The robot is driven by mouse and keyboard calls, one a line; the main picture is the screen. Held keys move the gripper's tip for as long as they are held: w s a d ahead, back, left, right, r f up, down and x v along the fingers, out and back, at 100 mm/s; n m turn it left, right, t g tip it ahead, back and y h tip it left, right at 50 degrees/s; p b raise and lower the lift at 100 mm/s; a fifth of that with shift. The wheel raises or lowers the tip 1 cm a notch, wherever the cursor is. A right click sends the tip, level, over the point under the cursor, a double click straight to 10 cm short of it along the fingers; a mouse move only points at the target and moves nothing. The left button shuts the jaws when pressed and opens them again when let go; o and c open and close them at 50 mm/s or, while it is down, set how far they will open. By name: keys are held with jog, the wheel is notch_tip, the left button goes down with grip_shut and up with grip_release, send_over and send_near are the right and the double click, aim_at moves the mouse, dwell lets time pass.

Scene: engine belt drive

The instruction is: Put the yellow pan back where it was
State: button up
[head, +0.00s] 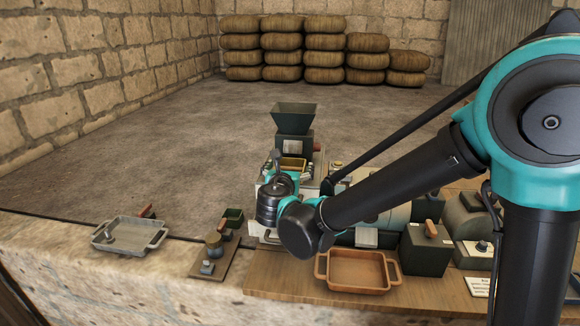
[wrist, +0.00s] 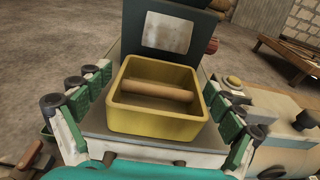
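The yellow pan (wrist: 157,122) is a small open box, upright on a grey ledge (wrist: 98,128) of the machine with the dark hopper. A tan bar (wrist: 155,91) spans its inside. In the head view the pan (head: 293,162) shows just below the hopper, partly behind my wrist. My gripper (head: 287,172) is open, its two green-padded fingers spread on the left and right of the pan in the wrist view. The fingertips are close to the pan's sides; I cannot tell whether they touch it.
The dark hopper (head: 294,118) rises behind the pan. A grey tray (head: 128,236) lies on the stone ledge at left, and an orange-brown tray (head: 357,271) on the wooden bench. A dark green box (head: 425,249) stands to its right.

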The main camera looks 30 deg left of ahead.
dwell(0.3)
jog(key=shift+r, duration=0.15)
jog(key=v, duration=1.2)
